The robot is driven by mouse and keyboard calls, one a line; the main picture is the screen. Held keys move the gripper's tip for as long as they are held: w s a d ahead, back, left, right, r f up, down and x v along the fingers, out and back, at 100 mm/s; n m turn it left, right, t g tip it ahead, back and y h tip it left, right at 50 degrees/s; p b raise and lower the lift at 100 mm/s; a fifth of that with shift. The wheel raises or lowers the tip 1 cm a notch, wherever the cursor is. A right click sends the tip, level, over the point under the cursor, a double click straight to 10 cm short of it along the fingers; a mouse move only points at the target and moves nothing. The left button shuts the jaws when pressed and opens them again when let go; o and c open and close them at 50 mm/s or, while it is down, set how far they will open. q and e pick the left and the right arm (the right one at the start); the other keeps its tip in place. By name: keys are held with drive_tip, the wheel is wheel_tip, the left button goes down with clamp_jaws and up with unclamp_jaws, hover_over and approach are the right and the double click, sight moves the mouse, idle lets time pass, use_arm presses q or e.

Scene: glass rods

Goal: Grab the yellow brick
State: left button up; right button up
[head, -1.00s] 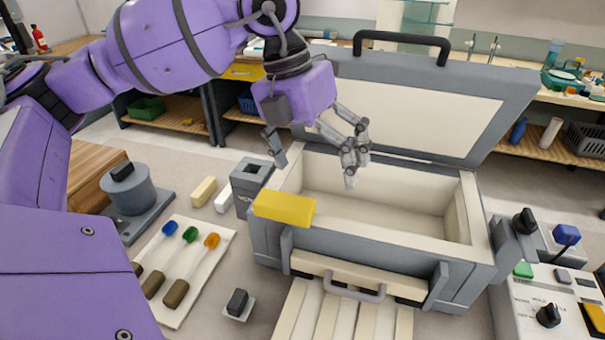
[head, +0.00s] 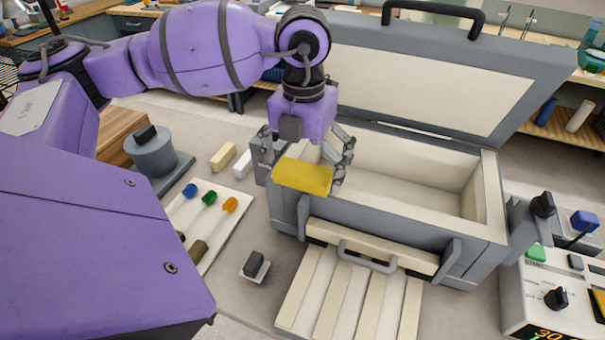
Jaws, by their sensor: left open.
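The yellow brick (head: 302,177) lies at the front left corner of the grey box (head: 400,226), on its rim. My left gripper (head: 308,165) is open and sits just behind and above the brick. One finger is near the brick's left end and the other is near its right end. The brick hides part of the fingers, so I cannot tell whether they touch it. My right gripper is not in view.
The box's grey lid (head: 440,85) stands open behind its cream interior. A white tray with colored-tip tools (head: 240,200) and a grey cylinder on a base (head: 152,155) are at left. A control panel (head: 550,295) is at right.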

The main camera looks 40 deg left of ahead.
use_arm(q)
drive_tip(key=c, duration=1.2)
drive_tip(key=shift+r, duration=0.15)
